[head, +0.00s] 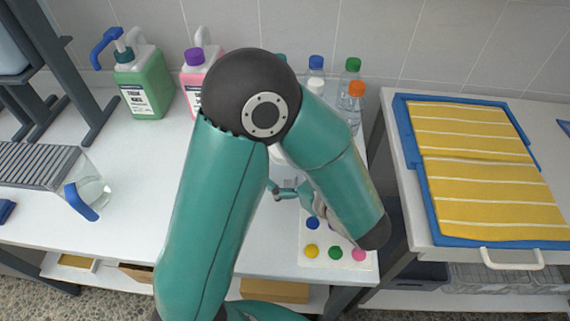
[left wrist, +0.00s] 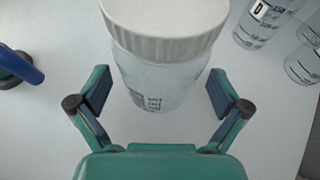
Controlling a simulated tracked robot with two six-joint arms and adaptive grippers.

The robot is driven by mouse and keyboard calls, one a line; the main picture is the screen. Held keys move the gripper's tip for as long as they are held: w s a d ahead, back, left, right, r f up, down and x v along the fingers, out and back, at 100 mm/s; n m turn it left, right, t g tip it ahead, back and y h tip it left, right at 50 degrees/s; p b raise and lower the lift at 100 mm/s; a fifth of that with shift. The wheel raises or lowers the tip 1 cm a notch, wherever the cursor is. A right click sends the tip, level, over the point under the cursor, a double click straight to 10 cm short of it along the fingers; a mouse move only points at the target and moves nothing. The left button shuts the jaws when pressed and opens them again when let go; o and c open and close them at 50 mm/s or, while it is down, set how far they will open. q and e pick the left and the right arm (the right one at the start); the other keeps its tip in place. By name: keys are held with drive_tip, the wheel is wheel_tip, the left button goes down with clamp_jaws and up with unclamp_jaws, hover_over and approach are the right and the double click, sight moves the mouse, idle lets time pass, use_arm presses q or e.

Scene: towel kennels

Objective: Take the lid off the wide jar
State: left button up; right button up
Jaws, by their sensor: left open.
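The wide jar (left wrist: 155,80) is clear, with printed marks on its side and a broad white ridged lid (left wrist: 165,28) on top. It stands upright on the white bench in the left wrist view. My left gripper (left wrist: 160,90) is open, with one finger at each side of the jar body, below the lid; gaps show between the fingers and the jar. In the head view my left gripper (head: 289,192) is small and partly hidden behind my teal arm, which covers most of the jar. My right gripper is not in view.
A green jug (head: 145,88) and a pink jug (head: 192,80) stand at the back. Clear bottles with blue, green and orange (head: 356,89) caps stand right of my arm. A dotted card (head: 318,263) lies in front.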

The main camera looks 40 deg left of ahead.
use_arm(q)
drive_tip(key=shift+x, duration=0.9)
drive_tip(key=shift+c, duration=0.3)
drive_tip(key=c, duration=1.1)
drive_tip(key=shift+r, duration=0.1)
wheel_tip(320, 180, up, 10)
drive_tip(key=shift+f+p, duration=0.1)
drive_tip(key=shift+p, duration=0.95)
drive_tip(key=o, duration=0.7)
drive_tip(key=c, duration=1.2)
